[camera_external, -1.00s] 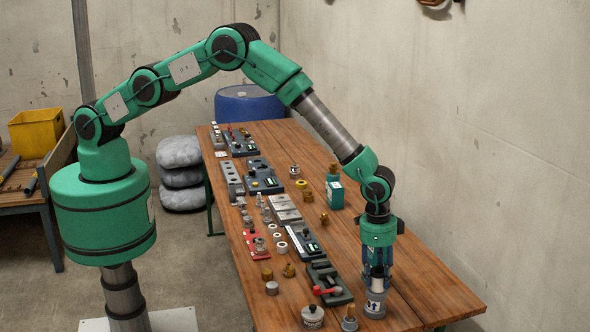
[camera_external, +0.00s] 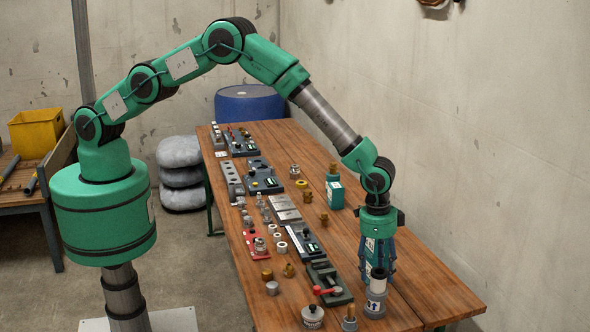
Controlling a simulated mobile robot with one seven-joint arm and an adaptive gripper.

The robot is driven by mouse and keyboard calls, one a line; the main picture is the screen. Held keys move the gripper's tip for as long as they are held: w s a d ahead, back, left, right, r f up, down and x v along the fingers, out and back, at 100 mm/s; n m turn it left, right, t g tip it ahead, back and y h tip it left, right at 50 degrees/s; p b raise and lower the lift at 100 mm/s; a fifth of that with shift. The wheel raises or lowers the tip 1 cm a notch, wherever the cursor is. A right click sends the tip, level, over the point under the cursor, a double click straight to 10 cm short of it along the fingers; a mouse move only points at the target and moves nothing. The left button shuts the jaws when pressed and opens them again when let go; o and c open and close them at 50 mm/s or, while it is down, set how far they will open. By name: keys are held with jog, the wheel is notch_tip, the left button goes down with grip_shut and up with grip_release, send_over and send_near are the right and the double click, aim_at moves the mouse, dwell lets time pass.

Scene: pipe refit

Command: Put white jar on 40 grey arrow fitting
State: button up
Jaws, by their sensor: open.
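A small white jar with a black top (camera_external: 378,284) stands upright near the right front of the table. It appears to sit on a grey fitting with a dark arrow mark (camera_external: 375,306), directly below it. The exact contact between them is too small to tell. My gripper (camera_external: 378,268) points down, open, with its fingers around or just above the jar's black top. The fingers hide part of the area behind the jar.
A small metal fitting (camera_external: 349,322) and a round lidded container with a black knob (camera_external: 312,316) stand nearby. A fixture with a red handle (camera_external: 328,285) lies to the left. A teal bottle (camera_external: 334,194) stands farther back. The wooden table (camera_external: 440,285) is clear on the right.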

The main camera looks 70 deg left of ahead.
notch_tip(320, 180, up, 10)
jog(key=shift+s+a+f+b, duration=0.15)
jog(key=shift+s+f+b, duration=0.1)
jog(key=shift+s+b, duration=0.1)
jog(key=shift+r, duration=0.1)
dwell(0.6)
